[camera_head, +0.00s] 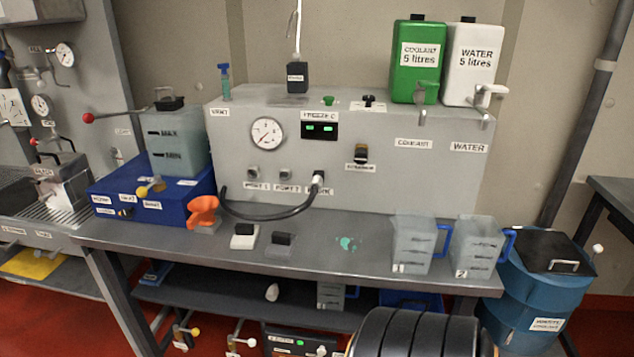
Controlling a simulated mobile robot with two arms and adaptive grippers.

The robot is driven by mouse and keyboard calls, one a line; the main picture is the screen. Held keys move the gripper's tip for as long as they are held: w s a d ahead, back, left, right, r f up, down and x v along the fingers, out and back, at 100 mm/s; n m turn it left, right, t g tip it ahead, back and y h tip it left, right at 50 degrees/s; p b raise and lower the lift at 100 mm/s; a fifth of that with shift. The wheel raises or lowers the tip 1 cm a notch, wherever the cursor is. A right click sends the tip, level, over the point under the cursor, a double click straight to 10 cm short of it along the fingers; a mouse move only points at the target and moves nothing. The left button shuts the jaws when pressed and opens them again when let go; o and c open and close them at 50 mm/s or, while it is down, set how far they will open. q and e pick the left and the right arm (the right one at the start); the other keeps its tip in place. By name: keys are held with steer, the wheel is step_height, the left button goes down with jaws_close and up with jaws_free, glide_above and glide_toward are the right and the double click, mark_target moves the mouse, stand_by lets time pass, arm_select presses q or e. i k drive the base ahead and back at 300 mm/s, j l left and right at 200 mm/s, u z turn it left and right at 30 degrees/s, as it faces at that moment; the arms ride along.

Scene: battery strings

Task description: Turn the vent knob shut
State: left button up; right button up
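A label that appears to read VENT (220,111) is on the upper left of the grey console (385,165). A small upright teal fitting (225,82) stands on the console's top just above that label; it may be the vent knob. I cannot tell whether it is open or shut. A yellow knob (150,188) sits on the front of the blue box (175,210), by small labels that I cannot read clearly.
An orange handle (203,212) and a black hose (265,216) are at the console's front left. Two clear jugs (411,245) (475,248) stand at the bench's right. Green (417,62) and white (473,65) canisters sit on top. The bench's front middle (325,258) is mostly free.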

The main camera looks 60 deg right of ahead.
mark_target(223, 66)
steer(key=z, duration=1.7)
